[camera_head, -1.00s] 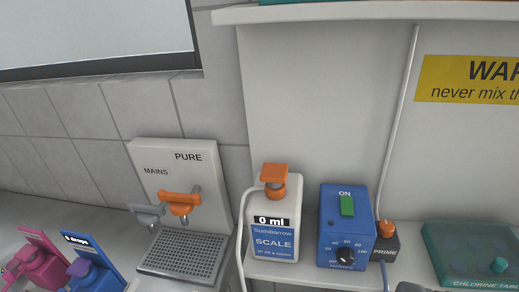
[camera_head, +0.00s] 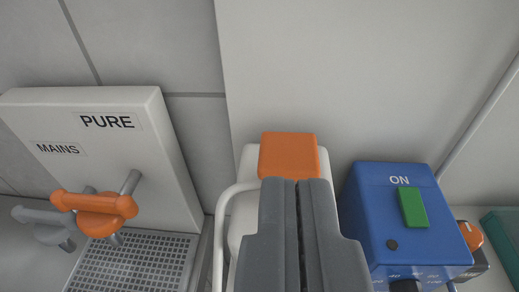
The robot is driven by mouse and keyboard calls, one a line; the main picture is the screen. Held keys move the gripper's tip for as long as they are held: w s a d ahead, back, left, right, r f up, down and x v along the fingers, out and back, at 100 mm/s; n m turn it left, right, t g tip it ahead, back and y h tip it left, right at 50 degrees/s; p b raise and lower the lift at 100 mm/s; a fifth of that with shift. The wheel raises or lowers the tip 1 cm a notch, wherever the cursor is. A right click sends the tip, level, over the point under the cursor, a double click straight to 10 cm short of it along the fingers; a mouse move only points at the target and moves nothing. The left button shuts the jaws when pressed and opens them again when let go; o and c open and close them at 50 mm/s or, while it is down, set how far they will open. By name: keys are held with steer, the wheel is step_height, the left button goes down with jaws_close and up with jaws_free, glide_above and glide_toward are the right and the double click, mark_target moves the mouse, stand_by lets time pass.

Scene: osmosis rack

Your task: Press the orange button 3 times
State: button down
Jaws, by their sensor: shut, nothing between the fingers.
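My gripper (camera_head: 297,184) is shut and empty, its grey fingers pointing away from me. Its tips are just in front of, and overlap in view, the lower edge of the square orange pump head (camera_head: 288,154) on the white bottle (camera_head: 247,168). I cannot tell whether they touch it. The fingers hide most of the bottle and its label. A smaller round orange button (camera_head: 470,236) sits on a dark box at the right edge, labelled PRIME in the earlier view; my gripper is well left of it.
A blue box (camera_head: 375,215) with a green ON switch (camera_head: 413,207) stands close right of the bottle. At left are a tap panel (camera_head: 150,130) with orange and grey taps (camera_head: 95,208) and a drain grille (camera_head: 130,265). A white tube (camera_head: 222,220) curves by the bottle. The wall behind is bare.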

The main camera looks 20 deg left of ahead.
steer(key=shift+w, duration=0.15)
steer(key=p, duration=0.2)
glide_above(286, 161)
steer(key=s, duration=0.2)
steer(key=shift+w+d+f, duration=0.1)
steer(key=shift+f, duration=0.5)
steer(key=shift+w+d+f, duration=0.1)
steer(key=shift+f, duration=0.45)
steer(key=shift+w+f, duration=0.1)
steer(key=shift+f, duration=2.05)
